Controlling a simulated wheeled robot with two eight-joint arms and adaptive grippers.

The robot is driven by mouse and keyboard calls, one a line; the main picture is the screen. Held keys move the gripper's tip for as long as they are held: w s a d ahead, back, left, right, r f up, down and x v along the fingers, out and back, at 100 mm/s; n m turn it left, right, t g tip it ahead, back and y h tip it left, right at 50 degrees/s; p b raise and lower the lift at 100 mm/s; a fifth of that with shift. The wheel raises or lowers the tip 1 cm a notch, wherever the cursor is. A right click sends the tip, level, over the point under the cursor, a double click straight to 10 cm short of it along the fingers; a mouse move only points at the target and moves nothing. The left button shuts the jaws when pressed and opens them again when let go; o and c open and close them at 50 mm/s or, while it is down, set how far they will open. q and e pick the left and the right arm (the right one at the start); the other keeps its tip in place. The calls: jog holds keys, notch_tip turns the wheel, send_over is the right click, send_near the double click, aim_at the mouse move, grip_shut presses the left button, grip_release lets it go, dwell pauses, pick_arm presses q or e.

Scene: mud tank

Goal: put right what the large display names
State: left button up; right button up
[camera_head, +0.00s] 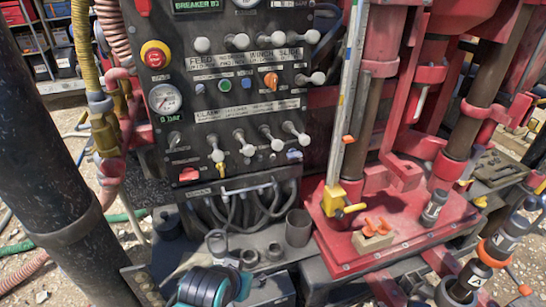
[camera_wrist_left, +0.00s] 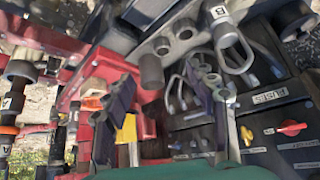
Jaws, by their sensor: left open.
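A display (camera_head: 197,4) at the top of the black control panel (camera_head: 225,105) reads "BREAKER B3" and is cut off by the frame edge. No breaker marked B3 can be picked out. The panel carries several levers, a red mushroom button (camera_head: 155,55), a gauge (camera_head: 165,98) reading 0 bar, and a red switch (camera_head: 188,174). The switch also shows in the left wrist view (camera_wrist_left: 291,128), near a "FUSES" label (camera_wrist_left: 268,97). My left gripper (camera_wrist_left: 168,88) is open and empty, above the cables and cups below the panel. My right gripper is not in view.
A grey cup (camera_head: 298,228) and smaller round holders stand below the panel. Right of it are a red platform (camera_head: 390,238) with a yellow-footed rule (camera_head: 343,195) and orange wing piece (camera_head: 377,226). Hoses run at left.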

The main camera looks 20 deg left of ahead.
pick_arm(q)
grip_shut()
dwell(1.2)
